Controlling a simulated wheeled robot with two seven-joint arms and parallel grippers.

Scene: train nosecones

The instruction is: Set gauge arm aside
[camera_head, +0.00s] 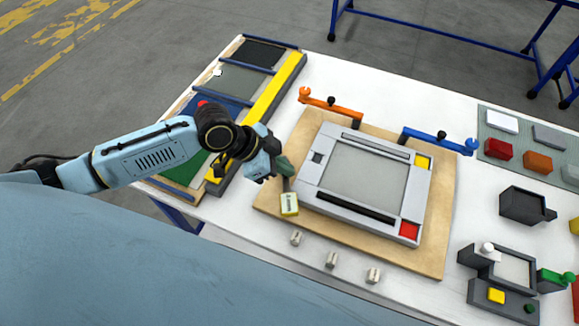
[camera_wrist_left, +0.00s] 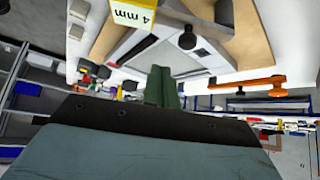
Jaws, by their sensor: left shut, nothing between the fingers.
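A yellow block (camera_head: 289,204) lies at the left edge of the grey framed panel (camera_head: 418,185), on the wooden board. In the left wrist view the block (camera_wrist_left: 133,15) reads "4 mm". A short grey strip runs from it toward my gripper; I cannot tell whether this is the gauge arm. An orange arm (camera_head: 332,105) with a black knob and a blue arm (camera_head: 436,138) stand along the board's far side. My left gripper (camera_head: 285,168) has its green fingers shut and empty, above the panel's left edge. The fingers also show in the left wrist view (camera_wrist_left: 163,85). My right gripper is out of view.
A rack with coloured panels and a yellow bar (camera_head: 265,100) stands left. Several small pale blocks (camera_head: 331,260) lie along the front. A dark bin (camera_head: 524,204), a grey control box (camera_head: 500,285) and a tray of coloured blocks (camera_head: 540,140) fill the right.

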